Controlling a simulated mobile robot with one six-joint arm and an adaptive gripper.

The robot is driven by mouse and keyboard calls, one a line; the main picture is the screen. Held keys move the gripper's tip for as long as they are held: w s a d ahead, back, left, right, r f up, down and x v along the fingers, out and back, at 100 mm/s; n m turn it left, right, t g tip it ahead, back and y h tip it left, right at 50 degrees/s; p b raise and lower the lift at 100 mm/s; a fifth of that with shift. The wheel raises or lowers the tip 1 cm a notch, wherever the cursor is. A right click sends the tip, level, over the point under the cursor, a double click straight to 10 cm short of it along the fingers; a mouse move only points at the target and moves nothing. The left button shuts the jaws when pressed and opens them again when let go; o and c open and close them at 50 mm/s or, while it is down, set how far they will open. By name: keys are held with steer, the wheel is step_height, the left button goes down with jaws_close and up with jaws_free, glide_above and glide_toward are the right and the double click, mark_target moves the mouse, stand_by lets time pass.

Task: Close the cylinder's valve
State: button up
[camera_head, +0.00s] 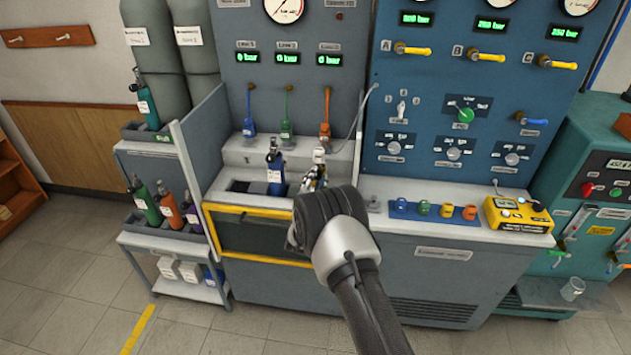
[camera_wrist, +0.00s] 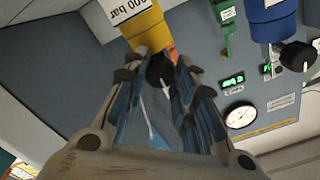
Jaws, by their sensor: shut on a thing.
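A black valve knob (camera_wrist: 160,72) sits between my fingertips in the wrist view. My gripper (camera_wrist: 162,70) is shut on it, with one finger on each side. The knob is at the end of a yellow body (camera_wrist: 140,22) with a white label ending in "00 bar". In the head view my gripper (camera_head: 314,178) is at the bench trough, its fingers mostly hidden behind my wrist. A blue cylinder (camera_head: 275,168) stands upright in the trough just left of it. In the wrist view a blue body (camera_wrist: 268,12) with its own black knob (camera_wrist: 297,55) is at the right, apart from my fingers.
Blue, green and orange hoses (camera_head: 326,118) hang on the panel behind. Cylinders stand in a side rack (camera_head: 165,245) at left. The bench ledge at right holds coloured fittings (camera_head: 423,209) and a yellow meter (camera_head: 517,214). A grey divider (camera_head: 198,170) flanks the trough. The floor at left is clear.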

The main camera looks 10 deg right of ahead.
steer(key=o, duration=1.1)
steer(key=v, duration=1.2)
